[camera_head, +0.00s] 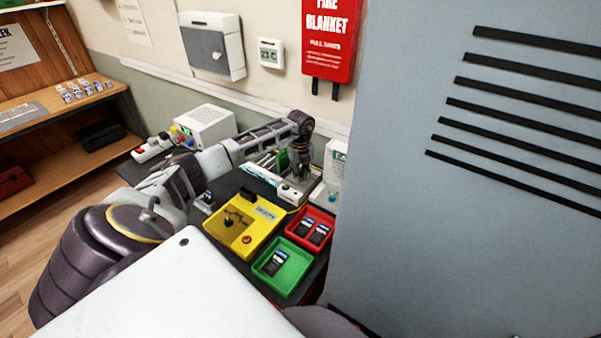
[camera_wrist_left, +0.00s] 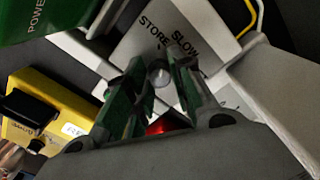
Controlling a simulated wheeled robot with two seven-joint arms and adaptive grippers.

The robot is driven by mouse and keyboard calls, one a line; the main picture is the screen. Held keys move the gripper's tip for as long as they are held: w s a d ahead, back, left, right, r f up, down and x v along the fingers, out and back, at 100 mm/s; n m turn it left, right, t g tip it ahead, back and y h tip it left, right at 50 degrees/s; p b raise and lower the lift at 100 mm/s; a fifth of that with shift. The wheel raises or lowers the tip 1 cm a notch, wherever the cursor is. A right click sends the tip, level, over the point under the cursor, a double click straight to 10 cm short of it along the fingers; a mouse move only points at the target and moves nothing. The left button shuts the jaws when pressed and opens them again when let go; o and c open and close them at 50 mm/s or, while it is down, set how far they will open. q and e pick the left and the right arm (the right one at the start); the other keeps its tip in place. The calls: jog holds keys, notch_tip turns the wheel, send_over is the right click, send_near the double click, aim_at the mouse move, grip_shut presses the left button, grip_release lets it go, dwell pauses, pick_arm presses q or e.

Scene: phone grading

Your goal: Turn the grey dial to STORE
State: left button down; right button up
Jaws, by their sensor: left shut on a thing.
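The grey dial (camera_wrist_left: 159,74) sits on a light panel (camera_wrist_left: 190,18) in the left wrist view. STORE and SLOW are printed beside it; another short label is partly hidden by a finger. My left gripper (camera_wrist_left: 159,77) has its two green-and-grey fingers on either side of the dial, shut on it. In the head view my left gripper (camera_head: 298,172) points down onto a small pale unit (camera_head: 291,194) at the back of the dark bench. The dial itself is hidden there. My right gripper is not in view.
A yellow box (camera_head: 239,228), a red tray (camera_head: 292,234) with phones and a green tray (camera_head: 267,284) with one phone stand in front. A white box (camera_head: 205,126) is behind to the left. A large grey-blue cabinet (camera_head: 400,220) blocks the right side.

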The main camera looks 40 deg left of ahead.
pick_arm(q)
jog(key=shift+n, duration=0.8)
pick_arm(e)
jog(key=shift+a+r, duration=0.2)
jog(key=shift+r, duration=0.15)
pick_arm(q)
jog(key=shift+p, duration=0.3)
jog(key=c, duration=1.3)
grip_release()
jog(key=shift+o, duration=0.6)
jog(key=shift+r, duration=0.25)
notch_tip(320, 180, up, 12)
jog(key=shift+f, duration=0.25)
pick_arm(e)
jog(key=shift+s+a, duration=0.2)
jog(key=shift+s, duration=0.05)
pick_arm(q)
jog(key=shift+f, duration=0.1)
